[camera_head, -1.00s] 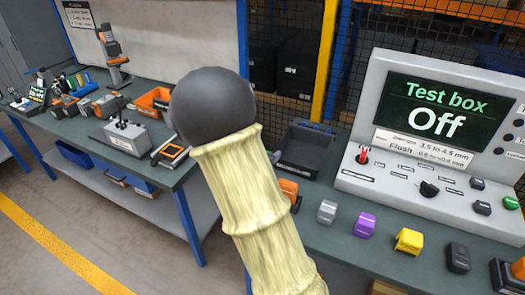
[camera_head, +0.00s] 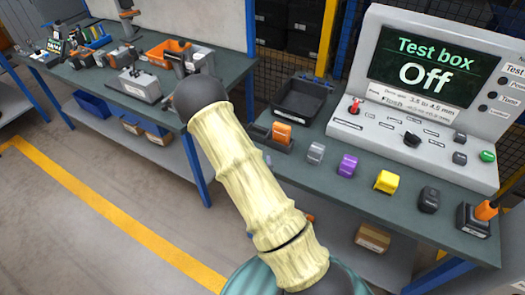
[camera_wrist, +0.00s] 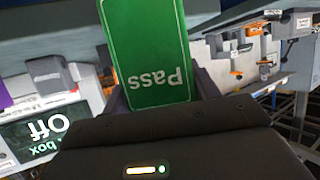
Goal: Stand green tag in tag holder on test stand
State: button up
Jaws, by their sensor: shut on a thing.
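The green tag (camera_wrist: 150,48) fills the upper middle of the wrist view, with its white word "Pass" upside down. My gripper (camera_wrist: 158,98) is shut on its lower part in that view. In the head view my own arm covers the centre, and neither the gripper nor the tag shows. I cannot clearly make out the tag holder or tell which fixture is the test stand.
The right bench carries a test box (camera_head: 418,85) reading "Off", a black tray (camera_head: 281,101), and grey, purple (camera_head: 347,166) and yellow (camera_head: 387,181) blocks. The left bench (camera_head: 97,80) holds tools and an orange bin. Open floor (camera_head: 70,215) lies between the benches and the lower left.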

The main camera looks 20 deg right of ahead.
jog(key=s+a+f+n+y, duration=0.2)
jog(key=a+f+y, duration=0.1)
jog(key=f, duration=0.5)
jog(key=s+a+f+n+t+y, duration=0.1)
jog(key=a+f+n+y, duration=0.1)
jog(key=f, duration=0.7)
jog(key=shift+s+a+n+y, duration=0.4)
jog(key=shift+a+n, duration=0.1)
jog(key=shift+a, duration=0.7)
jog(key=shift+w+f, duration=0.1)
